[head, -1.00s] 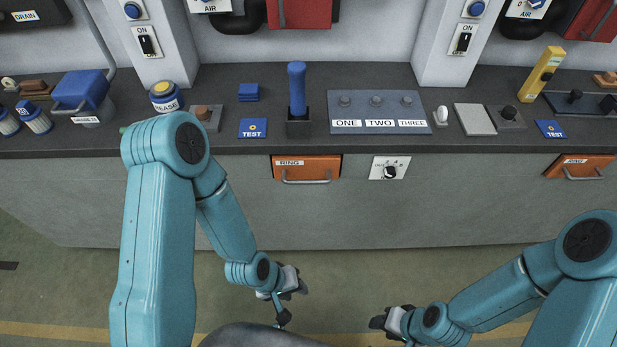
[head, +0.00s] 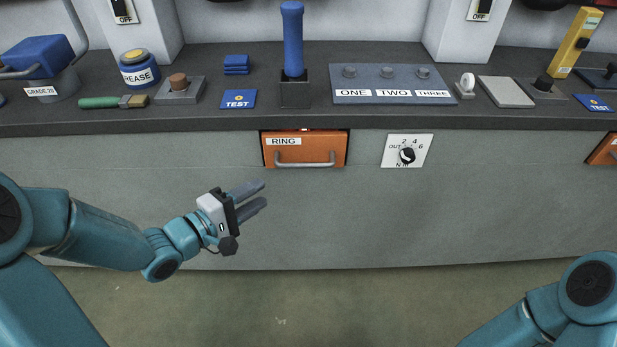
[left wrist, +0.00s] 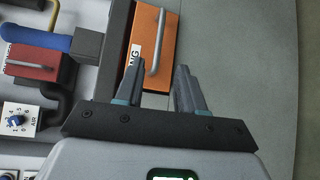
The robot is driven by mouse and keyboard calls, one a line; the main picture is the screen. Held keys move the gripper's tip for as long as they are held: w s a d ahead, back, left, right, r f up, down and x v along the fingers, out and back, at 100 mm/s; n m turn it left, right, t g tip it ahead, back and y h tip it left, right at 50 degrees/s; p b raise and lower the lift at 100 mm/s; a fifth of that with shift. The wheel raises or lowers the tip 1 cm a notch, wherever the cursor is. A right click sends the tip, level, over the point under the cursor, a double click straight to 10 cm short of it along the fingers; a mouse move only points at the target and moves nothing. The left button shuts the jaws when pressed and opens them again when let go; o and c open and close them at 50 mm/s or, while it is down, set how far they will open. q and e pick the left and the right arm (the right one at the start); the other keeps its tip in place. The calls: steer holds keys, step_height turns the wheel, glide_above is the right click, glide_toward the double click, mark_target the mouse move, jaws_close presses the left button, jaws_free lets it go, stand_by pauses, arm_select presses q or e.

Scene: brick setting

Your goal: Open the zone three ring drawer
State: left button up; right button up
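An orange drawer (head: 305,149) labelled RING, with a grey bar handle (head: 304,163), sits in the bench front below the counter edge, in the middle of the head view. It looks closed. My left gripper (head: 256,196) is open and empty, to the left of and below the handle, apart from it. In the left wrist view the orange drawer (left wrist: 168,35) and its handle (left wrist: 157,42) lie just beyond the open fingers (left wrist: 160,85). My right gripper is out of the head view; only part of my right arm shows at the lower right.
A dial plate (head: 407,151) is right of the drawer. Another orange drawer (head: 604,152) shows at the right edge. The counter (head: 300,118) above holds a blue upright handle (head: 292,40), a ONE-TWO-THREE panel (head: 390,85) and a grease jar (head: 139,70). The grey bench front below the drawer is clear.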

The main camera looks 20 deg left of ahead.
mark_target(306, 167)
arm_select(q)
steer(key=b+x, duration=0.2)
steer(key=x, duration=1.4)
steer(key=shift+r, duration=0.15)
jaws_close()
